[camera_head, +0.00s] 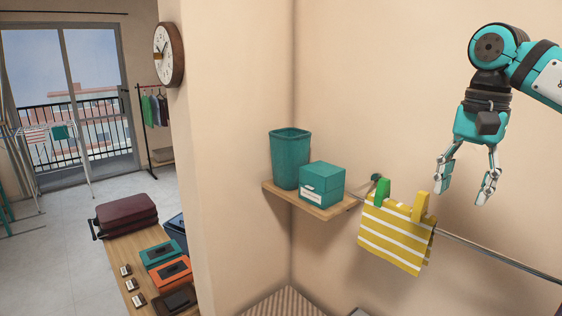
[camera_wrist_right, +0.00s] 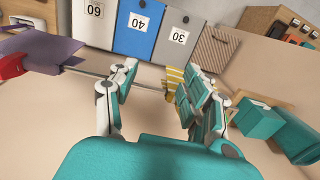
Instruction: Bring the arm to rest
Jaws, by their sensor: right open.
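My right gripper (camera_head: 465,187) hangs from my right arm at the upper right of the head view, fingers pointing down. It is open and nothing shows between its fingers. It is in the air before the wall, above and to the right of a yellow and white striped cloth (camera_head: 395,236). The cloth hangs over a metal rail (camera_head: 490,256) with a green peg (camera_head: 382,191) and a yellow peg (camera_head: 420,206) on it. In the right wrist view the open fingers (camera_wrist_right: 158,95) show, with part of the striped cloth (camera_wrist_right: 173,82) behind them. My left gripper is not in view.
A wooden shelf (camera_head: 325,208) holds a teal bin (camera_head: 289,160) and a teal box (camera_head: 322,184) left of the rail. The right wrist view shows bins numbered 60, 40 (camera_wrist_right: 138,42) and 30, and a purple garment (camera_wrist_right: 45,48). Air around the right gripper is clear.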

